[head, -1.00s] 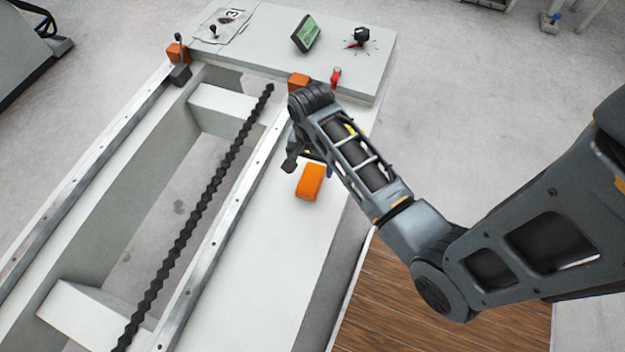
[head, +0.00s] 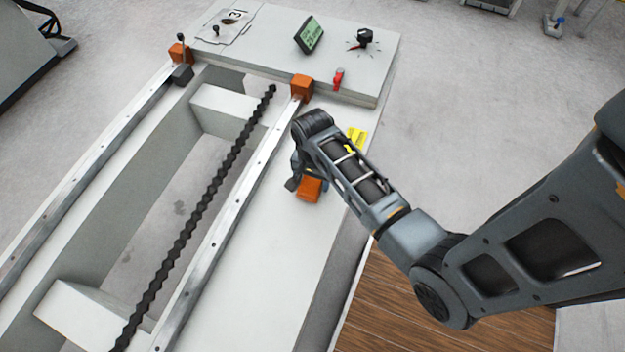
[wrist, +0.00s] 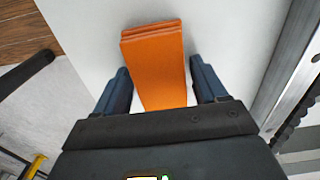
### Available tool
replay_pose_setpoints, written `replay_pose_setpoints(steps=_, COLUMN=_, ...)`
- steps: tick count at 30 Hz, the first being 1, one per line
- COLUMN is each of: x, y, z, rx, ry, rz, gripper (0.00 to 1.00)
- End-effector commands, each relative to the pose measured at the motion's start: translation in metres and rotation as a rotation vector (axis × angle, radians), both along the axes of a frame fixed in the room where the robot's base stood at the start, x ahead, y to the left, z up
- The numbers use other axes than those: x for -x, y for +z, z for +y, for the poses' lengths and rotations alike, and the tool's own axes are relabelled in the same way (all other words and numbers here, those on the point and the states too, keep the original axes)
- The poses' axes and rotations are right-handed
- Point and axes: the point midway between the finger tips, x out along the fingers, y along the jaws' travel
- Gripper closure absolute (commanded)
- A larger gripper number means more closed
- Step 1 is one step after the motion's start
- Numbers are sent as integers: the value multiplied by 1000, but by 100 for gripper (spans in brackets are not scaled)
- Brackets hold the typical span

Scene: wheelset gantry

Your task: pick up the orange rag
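The orange rag (head: 309,188) is a folded block lying on the light grey bed beside the right rail. In the wrist view the orange rag (wrist: 155,62) lies between the two blue fingers of my gripper (wrist: 159,85), with a gap showing on each side. The fingers are open, and the rag's near end is hidden under the gripper body. In the head view my gripper (head: 307,187) is down at the rag, and my arm hides part of both.
A metal rail (head: 225,232) runs left of the rag, with a dark toothed rack (head: 196,215) beyond it. An orange block (head: 301,87) sits at the rail's far end. A red part (head: 338,78), a green display (head: 309,35) and a knob (head: 365,37) are farther back.

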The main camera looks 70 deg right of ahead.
Motion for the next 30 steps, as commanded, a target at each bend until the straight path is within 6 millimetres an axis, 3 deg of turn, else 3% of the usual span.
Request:
replay_pose_setpoints(steps=2, x=0, y=0, z=0, rx=0, ry=0, rz=0, gripper=36)
replay_pose_setpoints(steps=12, x=0, y=0, z=0, rx=0, ry=0, rz=0, gripper=69)
replay_pose_setpoints(steps=23, x=0, y=9, z=0, rx=0, ry=1, rz=0, gripper=70)
replay_pose_setpoints(steps=30, x=0, y=46, z=-3, rx=3, ry=0, rz=-2, gripper=70)
